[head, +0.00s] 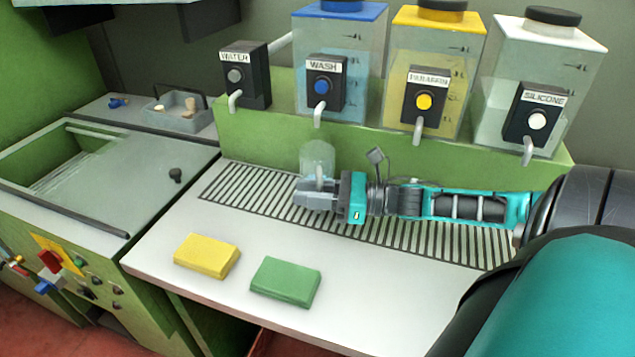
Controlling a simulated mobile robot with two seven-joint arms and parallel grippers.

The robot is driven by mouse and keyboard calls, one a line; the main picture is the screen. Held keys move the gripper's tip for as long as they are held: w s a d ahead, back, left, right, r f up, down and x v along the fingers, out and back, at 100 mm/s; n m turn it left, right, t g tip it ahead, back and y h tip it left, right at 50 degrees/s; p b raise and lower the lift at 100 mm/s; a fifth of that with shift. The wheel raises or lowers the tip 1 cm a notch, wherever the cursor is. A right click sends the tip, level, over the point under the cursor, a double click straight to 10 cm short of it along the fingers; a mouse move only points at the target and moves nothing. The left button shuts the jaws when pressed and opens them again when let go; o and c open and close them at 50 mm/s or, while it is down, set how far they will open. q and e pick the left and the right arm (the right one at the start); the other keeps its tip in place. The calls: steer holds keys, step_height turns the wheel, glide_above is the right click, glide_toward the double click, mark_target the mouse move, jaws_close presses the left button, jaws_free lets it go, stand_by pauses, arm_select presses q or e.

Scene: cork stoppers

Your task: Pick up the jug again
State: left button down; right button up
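The jug's base is hidden behind the gripper. My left gripper is not in view.
A yellow sponge (206,256) and a green sponge (285,282) lie on the worktop in front. Taps for water (243,75), wash (324,82), paraffin (426,96) and silicone (536,115) overhang the grate. A grey tray (182,123) with corks stands at the back left.

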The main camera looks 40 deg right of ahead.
steer(key=shift+c, duration=0.2)
jaws_close()
steer(key=shift+r, duration=0.2)
